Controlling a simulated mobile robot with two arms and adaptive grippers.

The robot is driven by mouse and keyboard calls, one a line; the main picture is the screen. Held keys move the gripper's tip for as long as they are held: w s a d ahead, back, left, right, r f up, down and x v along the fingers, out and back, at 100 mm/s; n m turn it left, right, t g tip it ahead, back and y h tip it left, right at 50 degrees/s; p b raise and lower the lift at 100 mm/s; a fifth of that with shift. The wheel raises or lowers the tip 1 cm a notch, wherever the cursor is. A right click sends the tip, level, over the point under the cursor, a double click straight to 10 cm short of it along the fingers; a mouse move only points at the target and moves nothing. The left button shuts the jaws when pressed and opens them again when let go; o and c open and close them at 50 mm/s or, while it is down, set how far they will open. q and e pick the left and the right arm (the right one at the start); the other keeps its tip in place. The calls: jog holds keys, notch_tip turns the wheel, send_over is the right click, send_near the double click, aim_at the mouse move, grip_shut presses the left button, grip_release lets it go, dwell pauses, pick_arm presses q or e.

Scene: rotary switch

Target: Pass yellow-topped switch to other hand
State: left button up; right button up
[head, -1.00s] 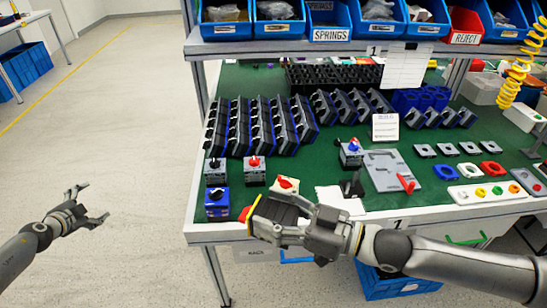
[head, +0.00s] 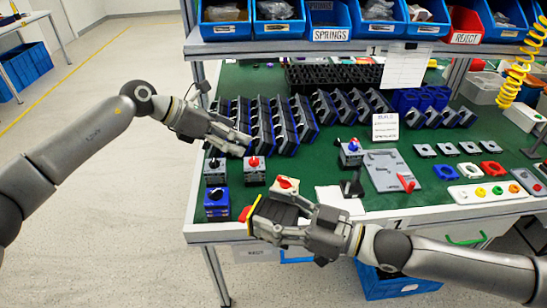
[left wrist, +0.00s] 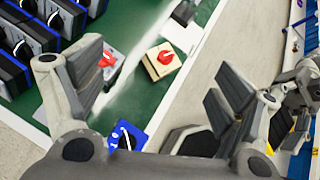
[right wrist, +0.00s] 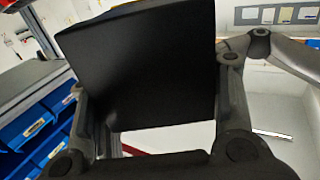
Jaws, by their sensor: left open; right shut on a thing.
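The yellow-topped switch (head: 251,208) is a black box with a yellow plate and a red knob on one end. My right gripper (head: 268,226) is shut on it at the table's front edge. The switch is tilted on its side, its yellow end facing left. Its black body (right wrist: 140,65) fills the middle of the right wrist view; its top is hidden there. My left gripper (head: 238,140) is open and empty, above the left part of the table, up and left of the held switch. Its spread fingers (left wrist: 150,90) show in the left wrist view.
A pale switch with a red knob (head: 285,185) stands just behind my right gripper. Grey switches (head: 254,170) and a blue-bodied switch (head: 216,203) stand at the table's left front. Rows of black housings (head: 270,125) stand behind. The floor left of the table is free.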

pick_arm(q)
jog(key=s+d+r+m+g+y, duration=0.3)
jog(key=s+d+r+m, duration=0.2)
jog(key=s+d+m, duration=0.6)
pick_arm(e)
jog(key=shift+r, duration=0.1)
pick_arm(q)
notch_tip(320, 180, up, 4)
jog(key=m+y, duration=0.7)
jog(key=m, duration=1.1)
send_over(273, 212)
notch_tip(273, 212, down, 12)
jog(key=shift+r, duration=0.2)
